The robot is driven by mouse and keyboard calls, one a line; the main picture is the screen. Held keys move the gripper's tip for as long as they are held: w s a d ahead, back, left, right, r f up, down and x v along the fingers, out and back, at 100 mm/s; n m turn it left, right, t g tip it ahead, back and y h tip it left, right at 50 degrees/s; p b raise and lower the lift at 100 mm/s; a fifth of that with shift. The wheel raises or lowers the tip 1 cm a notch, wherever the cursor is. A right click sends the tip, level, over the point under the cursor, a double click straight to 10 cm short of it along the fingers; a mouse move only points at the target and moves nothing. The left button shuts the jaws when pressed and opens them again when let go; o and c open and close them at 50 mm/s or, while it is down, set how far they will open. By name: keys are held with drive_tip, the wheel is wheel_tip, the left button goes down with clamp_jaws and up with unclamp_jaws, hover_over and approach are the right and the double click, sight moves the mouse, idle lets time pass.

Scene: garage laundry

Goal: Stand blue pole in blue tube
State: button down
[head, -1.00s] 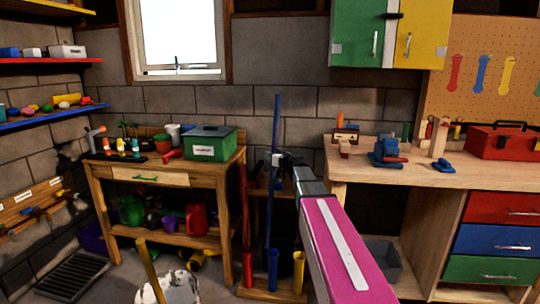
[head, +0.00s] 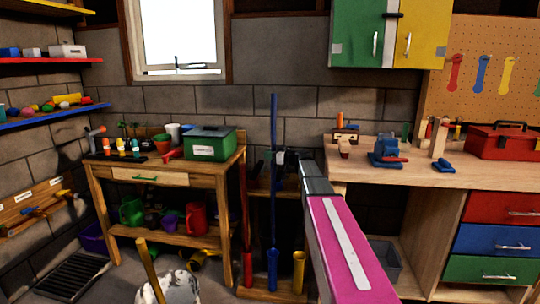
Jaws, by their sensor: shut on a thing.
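The blue pole (head: 274,205) is upright, held by my gripper (head: 278,158) around its upper middle. The blue tube (head: 272,272) stands on the rack at floor level, between the red tube and the yellow tube. The pole's lower end meets the blue tube's mouth in the picture and lines up with it. I cannot tell whether the end is inside the tube or just above or in front of it. My gripper is small and dark here, shut on the pole.
A red pole (head: 244,200) stands in the red tube (head: 247,268) on the left. The yellow tube (head: 298,271) on the right looks empty. A wooden workbench (head: 470,174) stands to the right.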

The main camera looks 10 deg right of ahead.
wheel_tip(320, 180, down, 22)
drive_tip(key=shift+r, duration=0.25)
idle(2.2)
idle(0.4)
wheel_tip(320, 180, down, 11)
drive_tip(key=shift+f, duration=0.2)
drive_tip(key=c, duration=0.8)
unclamp_jaws()
idle(1.1)
drive_tip(key=shift+d, duration=0.1)
drive_tip(key=v, duration=0.7)
drive_tip(key=shift+s, duration=0.15)
drive_tip(key=shift+d, duration=0.1)
